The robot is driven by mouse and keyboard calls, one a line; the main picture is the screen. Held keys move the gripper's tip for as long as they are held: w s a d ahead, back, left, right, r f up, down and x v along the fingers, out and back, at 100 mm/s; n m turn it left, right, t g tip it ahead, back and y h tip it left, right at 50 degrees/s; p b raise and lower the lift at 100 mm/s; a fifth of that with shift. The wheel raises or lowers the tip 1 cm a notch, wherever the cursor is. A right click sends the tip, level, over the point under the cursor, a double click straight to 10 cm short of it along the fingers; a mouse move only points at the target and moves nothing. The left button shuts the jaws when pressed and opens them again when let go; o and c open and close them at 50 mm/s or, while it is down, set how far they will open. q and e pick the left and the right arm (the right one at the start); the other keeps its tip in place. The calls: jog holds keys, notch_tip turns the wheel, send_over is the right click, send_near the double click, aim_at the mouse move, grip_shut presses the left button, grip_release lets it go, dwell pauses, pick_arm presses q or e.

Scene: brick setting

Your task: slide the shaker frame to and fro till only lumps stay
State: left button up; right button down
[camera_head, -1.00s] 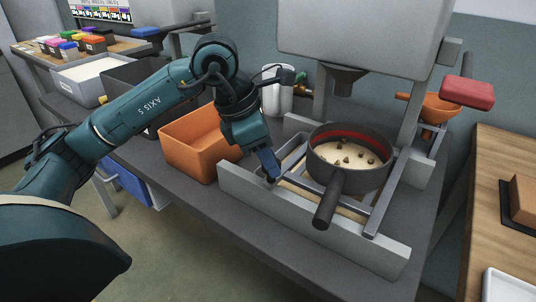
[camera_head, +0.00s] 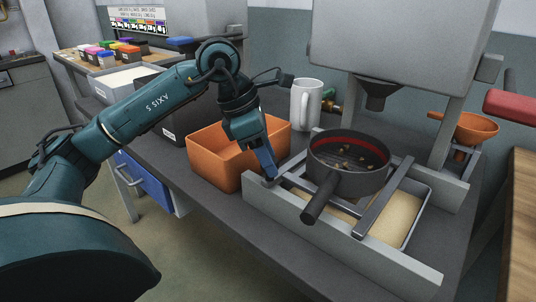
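The shaker frame (camera_head: 376,212), grey bars, lies across the low side rails and carries a dark round sieve pan (camera_head: 333,180) with a handle pointing to the front. In the pan, several small brown lumps (camera_head: 347,163) lie on dark mesh; no layer of powder shows over it. Pale powder (camera_head: 396,218) lies in a tray (camera_head: 426,207) below the frame, partly hidden by frame and pan. My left gripper (camera_head: 269,170) is at the left end of the frame, its blue fingers closed on it; the exact contact is small. My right gripper is not in view.
An orange bin (camera_head: 215,170) stands close behind and left of my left gripper. A white jug (camera_head: 306,104) is behind the frame. An orange funnel (camera_head: 466,127) is at right.

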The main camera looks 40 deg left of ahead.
pick_arm(q)
jog(key=shift+o, duration=0.9)
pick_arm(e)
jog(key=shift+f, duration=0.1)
pick_arm(q)
jog(key=p+v, duration=0.2)
jog(key=v, duration=1.1)
jog(key=shift+p, duration=0.3)
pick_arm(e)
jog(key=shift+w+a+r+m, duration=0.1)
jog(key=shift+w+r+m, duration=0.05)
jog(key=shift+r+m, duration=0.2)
pick_arm(q)
jog(key=shift+d+r, duration=0.1)
jog(key=shift+r, duration=0.05)
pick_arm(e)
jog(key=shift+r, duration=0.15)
